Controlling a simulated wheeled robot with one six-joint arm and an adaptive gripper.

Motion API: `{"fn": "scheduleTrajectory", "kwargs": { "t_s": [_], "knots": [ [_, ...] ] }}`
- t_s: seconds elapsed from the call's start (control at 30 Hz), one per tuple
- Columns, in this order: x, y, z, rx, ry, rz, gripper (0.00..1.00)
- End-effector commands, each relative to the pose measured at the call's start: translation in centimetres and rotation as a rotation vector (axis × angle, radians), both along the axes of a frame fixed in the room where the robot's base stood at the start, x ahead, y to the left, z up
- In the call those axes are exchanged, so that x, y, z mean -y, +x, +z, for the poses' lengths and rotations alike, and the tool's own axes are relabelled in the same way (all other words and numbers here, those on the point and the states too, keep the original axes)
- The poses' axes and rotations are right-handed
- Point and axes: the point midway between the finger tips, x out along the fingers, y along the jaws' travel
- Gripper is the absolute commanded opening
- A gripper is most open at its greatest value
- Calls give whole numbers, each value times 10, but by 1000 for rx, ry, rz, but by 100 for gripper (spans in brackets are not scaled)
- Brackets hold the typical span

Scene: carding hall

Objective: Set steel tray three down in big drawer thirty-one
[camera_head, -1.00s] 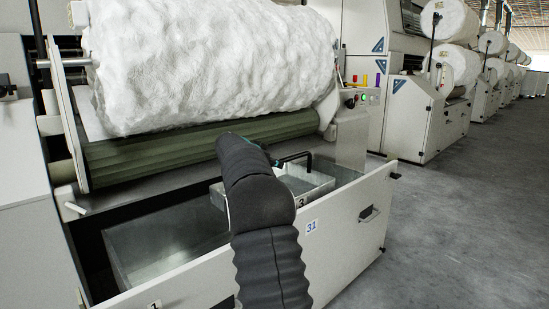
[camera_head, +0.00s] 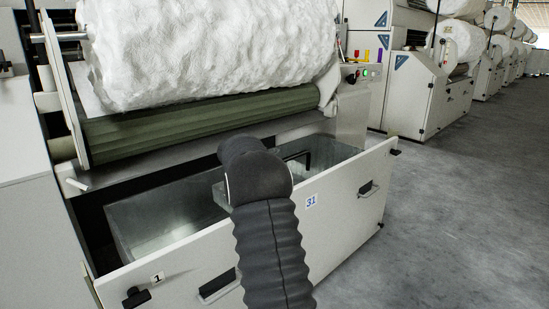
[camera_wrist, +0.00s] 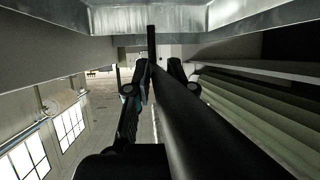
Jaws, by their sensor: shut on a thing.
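Big drawer thirty-one (camera_head: 345,208) is pulled out below the carding machine, its pale front labelled 31. Its steel-lined inside is open on top. The steel tray (camera_head: 219,192) is mostly hidden behind my arm in the head view; a grey corner shows left of the arm, low in the drawer opening. Its black handle (camera_head: 298,157) shows right of the arm. My gripper (camera_wrist: 157,72) is shut on the black handle, which crosses the wrist view as a dark bar. I cannot tell whether the tray touches the drawer floor.
A green roller (camera_head: 160,131) and a big white fibre roll (camera_head: 205,55) stand above the drawer's back. A label 1 (camera_head: 157,278) marks the front panel's left part. The drawer's left inside is empty. Grey floor (camera_head: 450,220) is clear at right.

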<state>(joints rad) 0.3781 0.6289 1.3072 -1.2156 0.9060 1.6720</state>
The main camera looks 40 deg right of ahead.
Motion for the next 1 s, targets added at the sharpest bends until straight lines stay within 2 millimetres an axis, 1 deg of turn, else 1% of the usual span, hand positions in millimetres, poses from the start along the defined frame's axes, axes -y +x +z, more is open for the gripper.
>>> {"fn": "scheduleTrajectory", "kwargs": {
  "t_s": [1.0],
  "knots": [
    [0,0,-96,-1,-1,0,0]
  ]
}}
